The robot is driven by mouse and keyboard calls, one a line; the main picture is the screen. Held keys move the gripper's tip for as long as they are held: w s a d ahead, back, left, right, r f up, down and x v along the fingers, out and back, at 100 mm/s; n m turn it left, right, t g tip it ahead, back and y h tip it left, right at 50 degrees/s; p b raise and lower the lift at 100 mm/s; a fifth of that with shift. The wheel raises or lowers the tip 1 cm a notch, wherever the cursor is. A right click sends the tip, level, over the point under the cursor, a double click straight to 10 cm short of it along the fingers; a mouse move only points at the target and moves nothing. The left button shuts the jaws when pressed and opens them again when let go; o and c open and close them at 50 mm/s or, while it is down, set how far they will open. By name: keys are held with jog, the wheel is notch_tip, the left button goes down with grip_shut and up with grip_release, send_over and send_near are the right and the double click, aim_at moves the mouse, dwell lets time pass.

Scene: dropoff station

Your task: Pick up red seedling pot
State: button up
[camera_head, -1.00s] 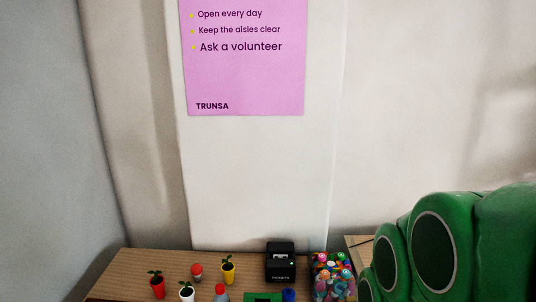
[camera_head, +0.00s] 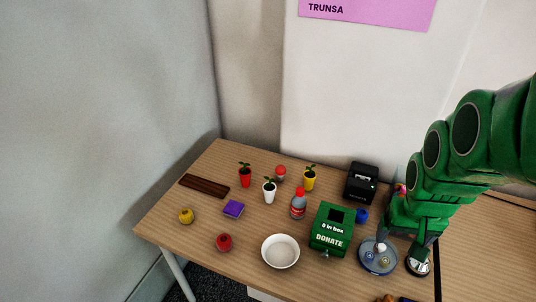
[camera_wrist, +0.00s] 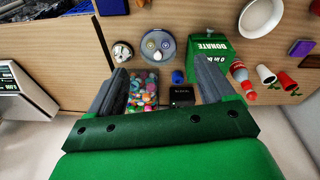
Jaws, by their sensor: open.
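The red seedling pot (camera_head: 245,178) stands upright with a green sprout near the table's back left in the head view. My gripper (camera_head: 402,248) is at the right side of the table, far from the red pot. Its two fingers are apart in the wrist view (camera_wrist: 162,84), with nothing held between them.
Between my gripper and the pots are a green donation box (camera_head: 330,238), a soda bottle (camera_head: 298,205) and a black printer (camera_head: 361,183).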

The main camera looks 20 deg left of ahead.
aim_at(245, 171)
jog(key=w+a+f+n+t+y, duration=0.25)
jog(key=w+a+f, duration=0.25)
jog(key=w+a, duration=0.65)
jog(key=w+a+f+n+t+y, duration=0.1)
jog(key=w+a+f+n+t, duration=0.3)
jog(key=w+a, duration=0.7)
jog(key=a+f+y, duration=0.2)
jog(key=a+f, duration=0.2)
jog(key=a, duration=0.4)
jog(key=w+a+f+n+y, duration=0.1)
jog(key=a+f+y, duration=0.1)
jog(key=a+f, duration=0.3)
jog(key=a+f+y, duration=0.3)
jog(key=a+f, duration=0.1)
jog(key=a, duration=0.8)
jog(key=shift+w+a+f+n+t, duration=0.15)
jog(key=shift+w+f+n+t, duration=0.1)
jog(key=shift+w+f, duration=0.05)
jog(key=shift+x, duration=3.9)
jog(key=shift+w+r, duration=0.1)
jog(key=shift+w, duration=0.05)
jog(key=c, duration=1.1)
jog(key=shift+o, duration=0.2)
